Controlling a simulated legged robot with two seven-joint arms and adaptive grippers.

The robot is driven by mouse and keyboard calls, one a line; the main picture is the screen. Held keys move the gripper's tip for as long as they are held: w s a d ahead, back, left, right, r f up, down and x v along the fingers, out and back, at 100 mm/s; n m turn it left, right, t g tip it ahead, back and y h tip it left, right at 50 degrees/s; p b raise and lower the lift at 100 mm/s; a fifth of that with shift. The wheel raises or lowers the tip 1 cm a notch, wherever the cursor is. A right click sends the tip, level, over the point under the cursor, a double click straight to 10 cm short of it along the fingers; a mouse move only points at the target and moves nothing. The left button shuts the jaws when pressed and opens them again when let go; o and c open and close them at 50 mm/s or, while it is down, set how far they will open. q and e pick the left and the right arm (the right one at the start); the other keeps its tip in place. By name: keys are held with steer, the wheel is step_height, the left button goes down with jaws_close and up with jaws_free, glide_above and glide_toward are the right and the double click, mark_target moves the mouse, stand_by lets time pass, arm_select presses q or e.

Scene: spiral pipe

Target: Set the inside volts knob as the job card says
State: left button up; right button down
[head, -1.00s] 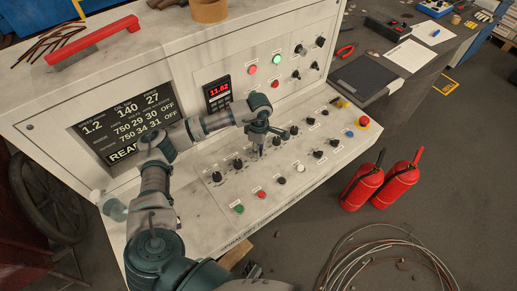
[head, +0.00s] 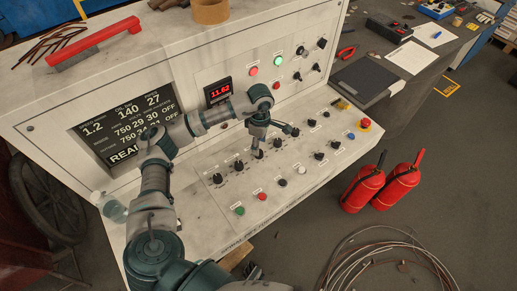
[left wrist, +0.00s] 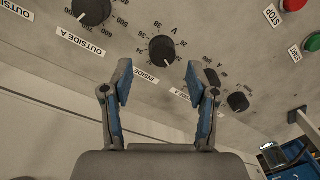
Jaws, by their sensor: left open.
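The inside volts knob (left wrist: 162,49) is black and round, with a scale of numbers around it and an INSIDE label beside it in the left wrist view. In the head view I take it to be the black knob (head: 258,154) just below my left gripper. My left gripper (left wrist: 158,80) is open and empty, its two fingers apart with the knob ahead of the gap, not touching it. In the head view the left gripper (head: 259,136) hangs over the sloping control panel. My right gripper is not in view. I cannot read a job card.
The outside amps knob (left wrist: 91,10) and another black knob (left wrist: 238,101) flank it. A screen (head: 125,125) shows rows of values. White papers (head: 408,56) lie on the side bench.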

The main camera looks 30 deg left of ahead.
arm_select(q)
step_height(320, 180, up, 8)
steer(key=shift+w+a, duration=0.15)
steer(key=shift+w, duration=0.1)
stand_by(0.4)
